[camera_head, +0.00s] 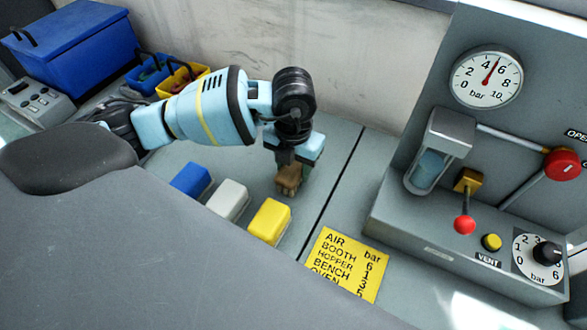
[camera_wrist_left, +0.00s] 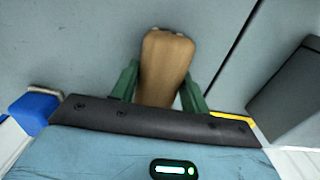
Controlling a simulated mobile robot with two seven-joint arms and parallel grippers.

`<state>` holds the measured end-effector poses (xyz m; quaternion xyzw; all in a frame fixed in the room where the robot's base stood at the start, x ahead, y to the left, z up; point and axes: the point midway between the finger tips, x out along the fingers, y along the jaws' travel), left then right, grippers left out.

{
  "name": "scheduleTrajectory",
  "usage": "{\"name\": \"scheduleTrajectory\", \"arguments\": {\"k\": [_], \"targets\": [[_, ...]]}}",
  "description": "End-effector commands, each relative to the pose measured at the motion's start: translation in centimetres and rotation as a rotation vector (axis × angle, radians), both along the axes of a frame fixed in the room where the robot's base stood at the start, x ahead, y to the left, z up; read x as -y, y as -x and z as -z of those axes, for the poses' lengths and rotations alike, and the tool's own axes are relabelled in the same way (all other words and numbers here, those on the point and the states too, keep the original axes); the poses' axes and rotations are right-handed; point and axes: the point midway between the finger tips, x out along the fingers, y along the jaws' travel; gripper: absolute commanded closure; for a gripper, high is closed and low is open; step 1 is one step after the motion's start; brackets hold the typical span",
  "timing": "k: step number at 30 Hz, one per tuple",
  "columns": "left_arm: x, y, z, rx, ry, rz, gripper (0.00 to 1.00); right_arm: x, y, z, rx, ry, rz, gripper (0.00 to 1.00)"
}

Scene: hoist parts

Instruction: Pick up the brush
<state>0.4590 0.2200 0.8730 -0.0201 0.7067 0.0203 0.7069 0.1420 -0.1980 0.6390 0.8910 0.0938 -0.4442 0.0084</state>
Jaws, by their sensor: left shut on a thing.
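My left gripper (camera_head: 286,172) points down over the grey bench and is shut on the brush (camera_head: 289,180), of which a brown, wood-coloured part shows below the fingers. In the left wrist view the brush (camera_wrist_left: 166,60) shows as a rounded brown piece between the green fingers of my left gripper (camera_wrist_left: 160,85). The gripper hides the rest of the brush, and I cannot see any bristles. I cannot tell whether the brush touches the bench. My right gripper is not in view.
Blue (camera_head: 190,179), white (camera_head: 228,200) and yellow (camera_head: 269,221) blocks stand left of the gripper. A yellow label (camera_head: 345,264) lies in front. A control panel with a gauge (camera_head: 486,77) and red-knobbed lever (camera_head: 464,224) stands right. A blue bin (camera_head: 75,50) is at back left.

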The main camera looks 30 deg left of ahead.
Motion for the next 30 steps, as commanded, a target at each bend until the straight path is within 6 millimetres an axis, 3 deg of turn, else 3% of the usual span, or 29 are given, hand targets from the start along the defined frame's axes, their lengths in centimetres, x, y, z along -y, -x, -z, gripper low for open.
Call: {"name": "scheduleTrajectory", "arguments": {"k": [7,15,21,30], "targets": [[0.0,-0.1,-1.5,0.005,0.002,0.0,0.79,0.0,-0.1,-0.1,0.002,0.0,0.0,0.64],[0.0,-0.1,-6.6,0.005,0.002,0.0,0.79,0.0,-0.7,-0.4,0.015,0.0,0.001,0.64],[0.0,-0.1,-9.2,0.004,0.002,0.0,0.79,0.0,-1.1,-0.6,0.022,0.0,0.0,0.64],[0.0,0.0,-10.1,0.0,0.0,0.0,0.79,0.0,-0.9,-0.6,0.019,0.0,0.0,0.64]]}}
